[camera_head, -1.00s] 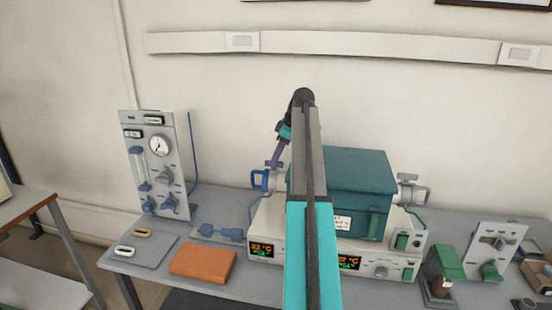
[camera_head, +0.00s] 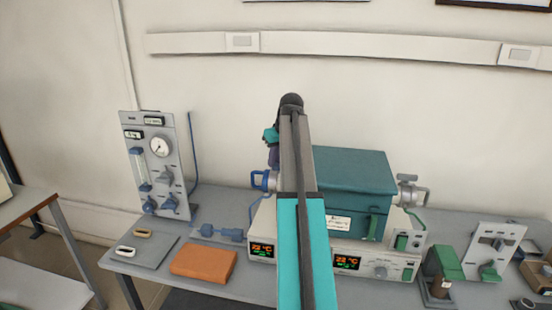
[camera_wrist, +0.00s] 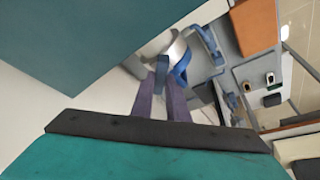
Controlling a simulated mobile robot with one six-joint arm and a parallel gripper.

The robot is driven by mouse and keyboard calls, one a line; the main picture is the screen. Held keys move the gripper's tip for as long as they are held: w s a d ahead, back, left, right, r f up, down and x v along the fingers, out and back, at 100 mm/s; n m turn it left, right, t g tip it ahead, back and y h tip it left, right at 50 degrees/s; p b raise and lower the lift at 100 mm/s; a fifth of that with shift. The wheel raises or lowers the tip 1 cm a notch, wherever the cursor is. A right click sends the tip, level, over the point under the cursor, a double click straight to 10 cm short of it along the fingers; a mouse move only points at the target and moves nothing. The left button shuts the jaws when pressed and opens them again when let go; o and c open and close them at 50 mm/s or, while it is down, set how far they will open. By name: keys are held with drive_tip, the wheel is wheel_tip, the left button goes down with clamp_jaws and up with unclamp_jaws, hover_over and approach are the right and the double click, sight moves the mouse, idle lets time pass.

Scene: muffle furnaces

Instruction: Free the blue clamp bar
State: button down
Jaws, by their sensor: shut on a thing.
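The blue clamp (camera_head: 262,180) sits at the left end of the teal furnace (camera_head: 355,180). My gripper (camera_wrist: 162,84) has purple fingers that are shut on a blue piece, which looks like the clamp bar (camera_wrist: 161,73). The piece is close beside the flange. In the head view my arm hides most of the gripper; only a bit of purple shows above the clamp. I cannot tell whether the bar is still seated in the clamp.
The gas panel (camera_head: 158,170) stands left of the furnace. A blue fitting (camera_head: 222,232), an orange block (camera_head: 203,262) and a grey mat (camera_head: 140,258) lie on the bench in front. The furnace wall (camera_wrist: 70,40) is close to my gripper. A second flange (camera_head: 410,192) is at the right end.

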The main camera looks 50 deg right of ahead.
drive_tip(key=m+h, duration=0.1)
drive_tip(key=m, duration=0.1)
drive_tip(key=m+p, duration=0.1)
drive_tip(key=m, duration=0.2)
drive_tip(key=shift+w+a+r+g+h, duration=0.2)
drive_tip(key=shift+g+h, duration=0.1)
drive_tip(key=shift+h, duration=0.1)
drive_tip(key=shift+w+f+m+g+h, duration=0.1)
drive_tip(key=shift+m+g+h, duration=0.4)
drive_tip(key=shift+m, duration=1.4)
drive_tip(key=c, duration=1.7)
unclamp_jaws()
drive_tip(key=shift+f, duration=0.1)
drive_tip(key=shift+a, duration=0.1)
drive_tip(key=shift+s+a+r, duration=0.15)
drive_tip(key=shift+s+r, duration=0.1)
drive_tip(key=shift+r, duration=0.35)
drive_tip(key=shift+b+v, duration=1.25)
drive_tip(key=shift+v, duration=5.05)
drive_tip(key=shift+w, duration=0.2)
